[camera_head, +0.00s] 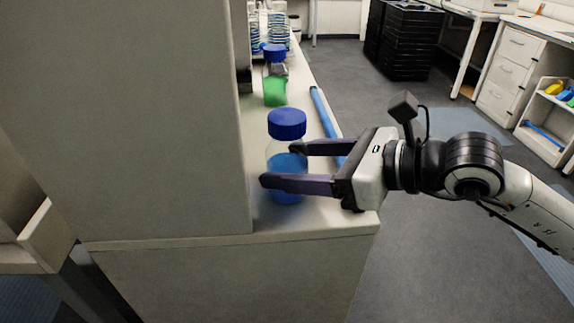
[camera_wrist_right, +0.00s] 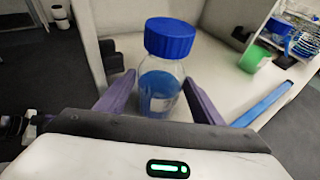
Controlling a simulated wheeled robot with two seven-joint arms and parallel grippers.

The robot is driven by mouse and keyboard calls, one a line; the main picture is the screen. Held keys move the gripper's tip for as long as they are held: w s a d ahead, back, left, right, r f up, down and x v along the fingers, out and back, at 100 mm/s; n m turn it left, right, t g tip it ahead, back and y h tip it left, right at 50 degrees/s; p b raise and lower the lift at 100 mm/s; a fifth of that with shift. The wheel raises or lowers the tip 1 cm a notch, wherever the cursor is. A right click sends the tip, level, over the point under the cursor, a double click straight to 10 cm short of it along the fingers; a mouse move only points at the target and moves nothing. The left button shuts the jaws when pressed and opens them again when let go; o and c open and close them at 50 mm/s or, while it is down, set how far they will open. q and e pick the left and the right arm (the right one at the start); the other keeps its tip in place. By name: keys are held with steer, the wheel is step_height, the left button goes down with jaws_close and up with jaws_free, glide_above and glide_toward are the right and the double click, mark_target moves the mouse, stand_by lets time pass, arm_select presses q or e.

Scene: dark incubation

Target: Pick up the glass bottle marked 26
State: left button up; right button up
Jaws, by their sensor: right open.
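A clear glass bottle (camera_head: 287,160) with a blue screw cap and blue liquid stands upright on the white counter (camera_head: 310,222), near its front end. It also shows in the right wrist view (camera_wrist_right: 158,90), with a pale label patch low on its side. No number is readable. My right gripper (camera_head: 278,166) comes in from the right, open, with its two dark fingers on either side of the bottle. I cannot tell whether either finger touches it. My left gripper is not in view.
A tall grey panel (camera_head: 130,110) stands close left of the bottle. Behind the bottle are a green container (camera_head: 275,92), another blue-capped bottle (camera_head: 274,52) and racks of dishes (camera_head: 277,30). A blue tube (camera_head: 323,112) lies along the counter's right edge.

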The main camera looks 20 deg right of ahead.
mark_target(267, 162)
steer(key=p+x, duration=0.1)
steer(key=x, duration=0.3)
steer(key=shift+w+a+p, duration=0.25)
steer(key=shift+p, duration=0.1)
steer(key=shift+w+a+f, duration=0.2)
steer(key=shift+f, duration=0.05)
steer(key=shift+r, duration=0.1)
steer(key=c, duration=1.2)
